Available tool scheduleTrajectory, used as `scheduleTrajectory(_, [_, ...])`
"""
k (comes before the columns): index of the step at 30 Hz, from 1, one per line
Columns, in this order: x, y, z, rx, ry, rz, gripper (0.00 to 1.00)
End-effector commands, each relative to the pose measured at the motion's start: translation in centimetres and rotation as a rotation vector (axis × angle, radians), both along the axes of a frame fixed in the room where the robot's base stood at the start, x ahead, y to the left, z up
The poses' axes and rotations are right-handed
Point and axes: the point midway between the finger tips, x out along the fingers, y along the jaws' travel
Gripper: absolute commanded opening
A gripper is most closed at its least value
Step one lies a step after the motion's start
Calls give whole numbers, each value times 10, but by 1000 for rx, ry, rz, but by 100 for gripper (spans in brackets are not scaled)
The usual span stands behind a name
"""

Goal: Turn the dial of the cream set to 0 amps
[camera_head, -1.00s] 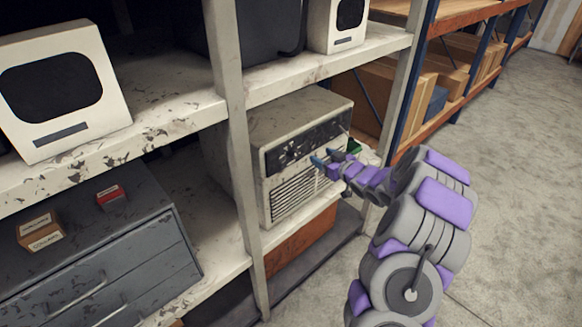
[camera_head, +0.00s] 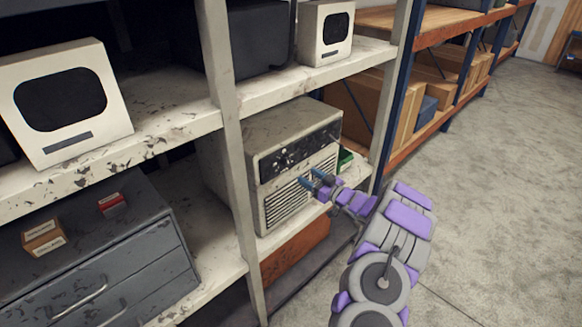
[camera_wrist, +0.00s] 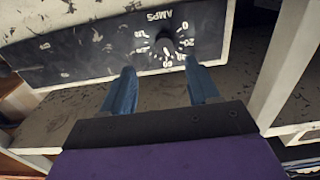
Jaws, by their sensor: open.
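The cream set (camera_head: 292,128) sits on the lower shelf, with a dark control panel above a slatted grille. In the wrist view its dial (camera_wrist: 166,43) is a dark round knob ringed by white numbers, with "AMPS" beside it, seen upside down. The dial's exact pointer setting is too small to read surely. My gripper (camera_head: 313,178) is in front of the set, near the grille's upper right, below the panel. In the wrist view its two blue fingers (camera_wrist: 161,88) are open and empty, spread below the dial in the picture and apart from it.
A shelf post (camera_head: 228,150) stands left of the set, and the upper shelf (camera_head: 330,66) runs above it. A green item (camera_head: 346,158) lies at the set's right. A dark drawer cabinet (camera_head: 90,265) is at left. Open floor (camera_head: 500,200) lies to the right.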

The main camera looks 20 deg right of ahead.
Motion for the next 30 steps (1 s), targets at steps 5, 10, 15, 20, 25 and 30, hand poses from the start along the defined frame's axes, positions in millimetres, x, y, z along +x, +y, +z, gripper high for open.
scheduleTrajectory(5, [34,17,0,-6,-1,5,60])
scheduleTrajectory(10, [62,25,-1,-5,0,2,60])
scheduleTrajectory(15, [82,29,0,-3,-1,0,60])
scheduleTrajectory(20, [92,33,1,0,-1,0,60])
scheduleTrajectory(25, [94,34,2,-1,-1,0,60])
scheduleTrajectory(30, [94,35,2,-1,-1,0,60])
